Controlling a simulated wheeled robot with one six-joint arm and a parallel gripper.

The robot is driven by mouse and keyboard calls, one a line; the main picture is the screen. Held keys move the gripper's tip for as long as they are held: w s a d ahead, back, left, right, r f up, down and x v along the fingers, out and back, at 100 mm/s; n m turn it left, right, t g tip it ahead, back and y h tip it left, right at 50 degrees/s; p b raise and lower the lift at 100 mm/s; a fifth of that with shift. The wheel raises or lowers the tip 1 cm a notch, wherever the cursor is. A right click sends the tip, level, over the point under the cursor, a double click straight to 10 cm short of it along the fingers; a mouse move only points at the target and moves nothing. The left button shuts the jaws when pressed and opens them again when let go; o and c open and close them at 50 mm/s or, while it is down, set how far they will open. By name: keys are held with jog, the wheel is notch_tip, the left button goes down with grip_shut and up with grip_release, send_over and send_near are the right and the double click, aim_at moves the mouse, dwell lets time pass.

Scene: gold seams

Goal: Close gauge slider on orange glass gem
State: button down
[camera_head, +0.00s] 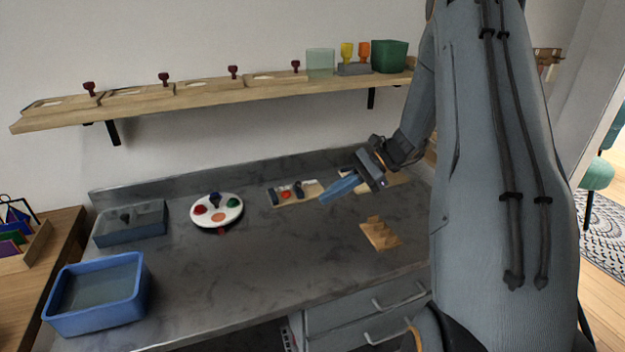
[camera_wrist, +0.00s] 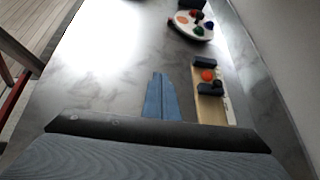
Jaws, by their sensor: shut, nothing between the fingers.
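The gauge (camera_head: 311,188) is a light wooden board with a pale scale strip, lying on the grey counter. It also shows in the wrist view (camera_wrist: 213,110). An orange glass gem (camera_head: 285,194) lies on it between a dark fixed block (camera_head: 274,197) and the dark slider (camera_head: 298,189). In the wrist view the gem (camera_wrist: 208,76) sits between the far block (camera_wrist: 206,62) and the nearer slider (camera_wrist: 210,88); I cannot tell whether the slider touches it. My gripper (camera_head: 325,197) is shut and empty, above the counter beside the gauge's right end. Its blue fingers also show in the wrist view (camera_wrist: 160,78).
A white round palette (camera_head: 232,213) with coloured pieces stands left of the gauge. A stepped wooden block (camera_head: 380,233) is at the right. A grey bin (camera_head: 130,224) and a blue tub (camera_head: 97,315) stand at the left. The counter's front middle is clear.

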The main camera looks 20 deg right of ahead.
jog(key=w+d+m+t+y, duration=0.1)
jog(key=d, duration=0.2)
jog(key=w+d+m+t, duration=0.2)
jog(key=d, duration=0.2)
jog(key=w+d+m+t+y+p, duration=0.1)
jog(key=w+d+m+t, duration=0.1)
jog(key=d, duration=0.2)
jog(key=shift+w+r+y, duration=0.1)
jog(key=shift+w+y, duration=0.1)
jog(key=shift+y, duration=0.1)
jog(key=p, duration=0.5)
send_near(298, 188)
jog(key=a, duration=0.1)
jog(key=w+a, duration=0.2)
jog(key=shift+a+r, duration=0.25)
jog(key=shift+a, duration=0.1)
jog(key=shift+w+a+f, duration=0.2)
jog(key=shift+w+a, duration=0.2)
jog(key=shift+a, duration=0.05)
jog(key=shift+a, duration=0.1)
